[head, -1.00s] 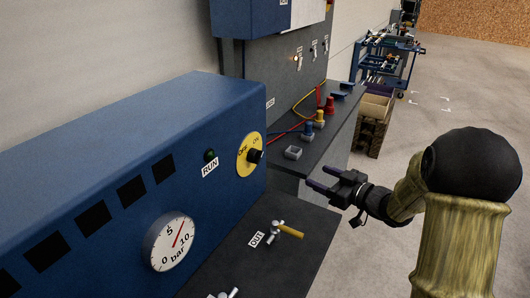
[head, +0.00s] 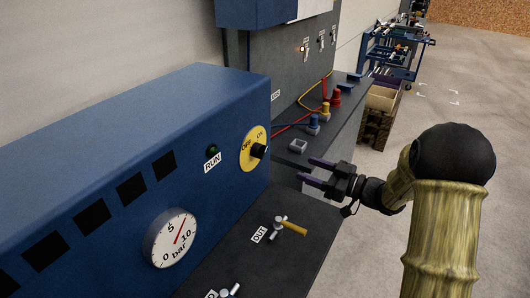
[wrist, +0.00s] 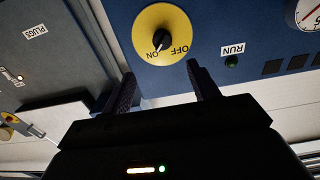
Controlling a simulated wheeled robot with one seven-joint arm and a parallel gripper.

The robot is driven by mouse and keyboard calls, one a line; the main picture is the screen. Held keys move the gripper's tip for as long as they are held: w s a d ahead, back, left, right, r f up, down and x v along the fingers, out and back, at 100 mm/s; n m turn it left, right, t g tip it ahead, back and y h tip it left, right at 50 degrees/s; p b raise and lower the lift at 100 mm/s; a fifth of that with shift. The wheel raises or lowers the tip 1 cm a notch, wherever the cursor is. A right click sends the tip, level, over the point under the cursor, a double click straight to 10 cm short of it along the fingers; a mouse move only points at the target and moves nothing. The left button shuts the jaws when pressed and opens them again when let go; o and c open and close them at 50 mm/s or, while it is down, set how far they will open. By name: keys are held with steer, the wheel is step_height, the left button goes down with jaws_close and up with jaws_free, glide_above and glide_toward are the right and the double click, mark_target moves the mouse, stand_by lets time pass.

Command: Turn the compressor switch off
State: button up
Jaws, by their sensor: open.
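The compressor switch is a black knob (head: 258,151) on a round yellow plate (head: 248,157) marked OFF and ON, on the front of the blue compressor cabinet (head: 110,165). In the wrist view the knob (wrist: 160,39) has a pale mark that appears to point toward ON. My gripper (head: 305,170) is open and empty, to the right of the switch and apart from it. In the wrist view the fingers (wrist: 160,73) frame the area just below the yellow plate (wrist: 178,22). Nothing hides the knob.
A green RUN lamp (head: 213,151) and a bar gauge (head: 171,239) are left of the switch. A dark shelf (head: 265,255) below carries a yellow-handled valve (head: 290,227). A grey bench (head: 320,140) with coloured plugs stands behind my gripper. Open floor lies to the right.

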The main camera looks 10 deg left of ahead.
mark_target(259, 151)
steer(key=p+x, duration=0.4)
steer(key=x, duration=1)
steer(key=shift+a, duration=0.45)
steer(key=shift+s, duration=0.15)
steer(key=c, duration=1)
